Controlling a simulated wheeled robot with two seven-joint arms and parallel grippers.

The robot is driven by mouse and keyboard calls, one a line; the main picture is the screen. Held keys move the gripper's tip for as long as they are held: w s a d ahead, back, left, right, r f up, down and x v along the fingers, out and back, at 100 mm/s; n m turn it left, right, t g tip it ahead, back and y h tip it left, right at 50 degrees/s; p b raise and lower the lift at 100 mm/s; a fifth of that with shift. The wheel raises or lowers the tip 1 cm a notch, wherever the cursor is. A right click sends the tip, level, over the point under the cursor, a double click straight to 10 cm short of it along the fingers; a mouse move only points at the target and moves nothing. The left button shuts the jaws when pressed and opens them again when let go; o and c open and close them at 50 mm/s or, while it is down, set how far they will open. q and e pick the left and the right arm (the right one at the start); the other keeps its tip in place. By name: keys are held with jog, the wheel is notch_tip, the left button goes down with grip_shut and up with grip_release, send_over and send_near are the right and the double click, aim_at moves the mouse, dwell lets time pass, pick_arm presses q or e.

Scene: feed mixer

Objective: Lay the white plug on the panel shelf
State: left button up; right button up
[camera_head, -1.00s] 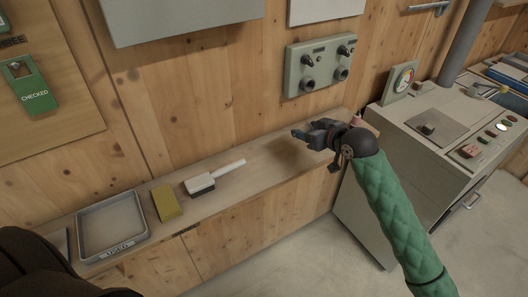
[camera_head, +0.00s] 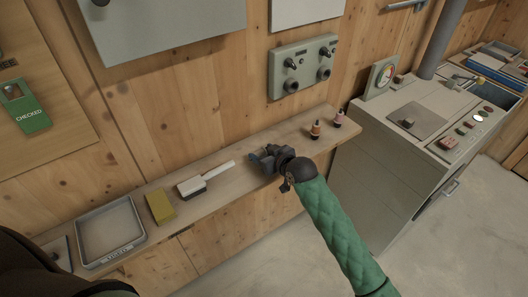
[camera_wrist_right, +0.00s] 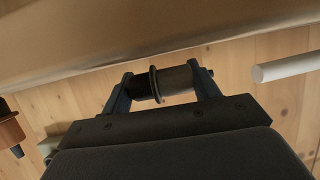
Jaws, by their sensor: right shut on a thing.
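My right gripper (camera_head: 258,158) is shut on a dark cylindrical plug (camera_wrist_right: 155,83) with a raised collar, held crosswise between the fingers in the right wrist view. No white part of it shows. The gripper is over or just at the front of the wooden shelf (camera_head: 225,189), right of the white brush handle; I cannot tell whether the plug touches the shelf. An orange-banded plug (camera_head: 315,130) and a pink-banded plug (camera_head: 338,118) stand upright towards the shelf's right end. My left gripper is not in view.
A grey panel (camera_head: 303,66) with knobs is on the wall above. Left along the shelf are a white brush (camera_head: 192,186), a yellow block (camera_head: 160,206) and a grey tray (camera_head: 80,249). A control cabinet (camera_head: 380,175) stands at the right.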

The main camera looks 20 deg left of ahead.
jog(key=shift+f, duration=0.4)
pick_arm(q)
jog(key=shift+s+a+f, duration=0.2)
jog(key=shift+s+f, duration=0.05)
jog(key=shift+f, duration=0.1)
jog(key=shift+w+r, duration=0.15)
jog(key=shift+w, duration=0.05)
pick_arm(e)
jog(key=shift+f, duration=0.3)
jog(key=o, duration=1)
jog(key=shift+d+f, duration=0.1)
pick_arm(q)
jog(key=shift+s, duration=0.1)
